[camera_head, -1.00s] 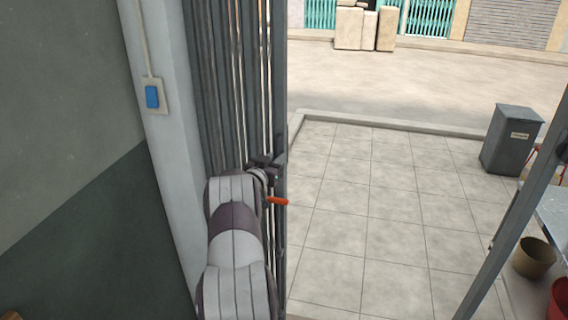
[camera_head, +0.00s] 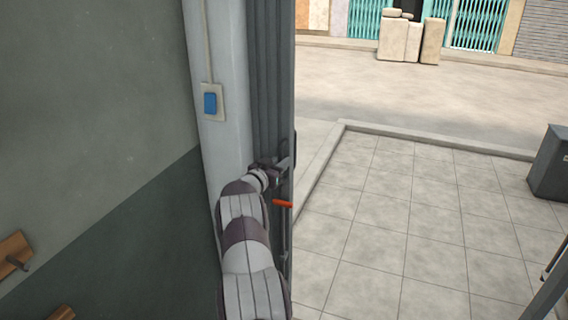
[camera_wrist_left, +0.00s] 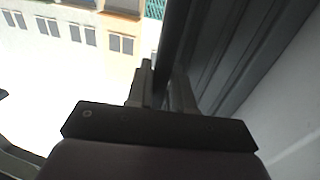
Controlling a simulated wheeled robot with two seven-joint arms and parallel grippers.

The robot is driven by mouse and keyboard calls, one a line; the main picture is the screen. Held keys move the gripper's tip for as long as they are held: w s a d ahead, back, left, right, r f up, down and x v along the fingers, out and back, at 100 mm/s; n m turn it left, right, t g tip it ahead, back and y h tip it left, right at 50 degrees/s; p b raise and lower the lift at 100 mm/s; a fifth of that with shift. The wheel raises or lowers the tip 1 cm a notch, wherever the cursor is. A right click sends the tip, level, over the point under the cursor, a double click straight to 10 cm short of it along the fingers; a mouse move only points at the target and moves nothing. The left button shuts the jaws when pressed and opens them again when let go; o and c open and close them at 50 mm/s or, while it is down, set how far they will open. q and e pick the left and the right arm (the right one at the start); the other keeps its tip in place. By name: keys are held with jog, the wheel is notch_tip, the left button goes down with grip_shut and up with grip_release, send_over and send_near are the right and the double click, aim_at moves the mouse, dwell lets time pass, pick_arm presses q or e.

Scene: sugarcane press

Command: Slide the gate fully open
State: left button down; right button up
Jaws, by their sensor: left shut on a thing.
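The grey folding gate (camera_head: 270,85) is bunched into a narrow stack against the pillar at the left of the opening. An orange-red lever (camera_head: 282,204) sticks out of its leading edge, below my gripper. My left gripper (camera_head: 284,163) is at the gate's leading edge and shut on the gate's handle, which shows as a dark upright bar. In the left wrist view, the two fingers (camera_wrist_left: 160,88) sit on either side of this dark bar, with the folded gate panels (camera_wrist_left: 235,50) to the right. My right gripper is out of view.
A pale pillar with a blue switch (camera_head: 210,103) stands left of the gate, beside a grey wall (camera_head: 90,90). A grey bin (camera_head: 552,165) stands at the right edge.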

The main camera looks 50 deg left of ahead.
pick_arm(q)
jog(key=shift+s+a+r, duration=0.1)
jog(key=shift+a+r, duration=0.05)
jog(key=shift+r, duration=0.1)
jog(key=c, duration=1.1)
grip_release()
jog(key=shift+a, duration=0.1)
jog(key=shift+c, duration=0.2)
jog(key=shift+s+a+f, duration=0.1)
jog(key=shift+s+f, duration=0.05)
jog(key=b+v, duration=0.2)
jog(key=v, duration=1)
jog(key=shift+s+d, duration=0.2)
jog(key=shift+d, duration=0.15)
jog(key=shift+a+f, duration=0.1)
